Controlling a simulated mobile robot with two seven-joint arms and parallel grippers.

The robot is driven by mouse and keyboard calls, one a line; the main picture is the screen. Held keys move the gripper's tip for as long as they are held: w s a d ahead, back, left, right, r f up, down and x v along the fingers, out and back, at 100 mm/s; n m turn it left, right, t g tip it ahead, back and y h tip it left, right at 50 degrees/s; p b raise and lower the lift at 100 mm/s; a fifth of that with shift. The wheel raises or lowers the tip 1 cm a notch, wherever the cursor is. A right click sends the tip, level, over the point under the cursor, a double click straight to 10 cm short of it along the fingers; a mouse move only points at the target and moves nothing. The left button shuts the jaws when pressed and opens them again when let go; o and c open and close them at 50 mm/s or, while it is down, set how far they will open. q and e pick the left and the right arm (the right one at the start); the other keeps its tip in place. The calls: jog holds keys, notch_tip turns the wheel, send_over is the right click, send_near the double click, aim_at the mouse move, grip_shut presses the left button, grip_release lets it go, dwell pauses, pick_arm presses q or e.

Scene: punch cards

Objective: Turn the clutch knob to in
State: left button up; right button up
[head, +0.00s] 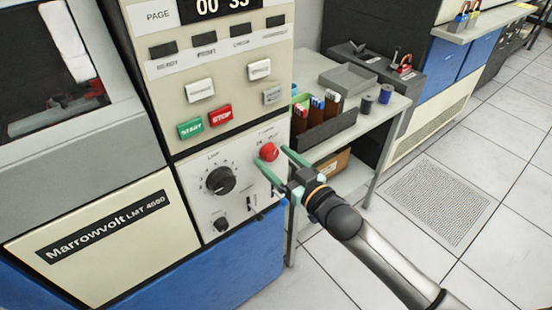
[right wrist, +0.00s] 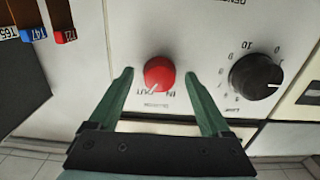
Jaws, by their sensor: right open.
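The red clutch knob (head: 269,152) is on the lower cream panel of the machine, right of a large black dial. In the right wrist view the red knob (right wrist: 159,74) shows upside down, with small IN and OUT labels beside it. A pale mark on the knob seems to point towards the OUT side. My right gripper (head: 273,159) is at the panel with its green fingers open. In the right wrist view the right gripper (right wrist: 159,76) has one finger on each side of the knob, with gaps between. My left gripper is not in view.
The large black dial (head: 220,180) sits close left of the knob, with a small black knob (head: 221,224) below it. The green start button (head: 190,128) and red stop button (head: 221,115) are above. A grey side table (head: 395,106) with card trays stands right of the machine.

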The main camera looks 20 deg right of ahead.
jog(key=shift+w+a, duration=0.1)
jog(key=shift+w, duration=0.05)
grip_shut()
dwell(0.7)
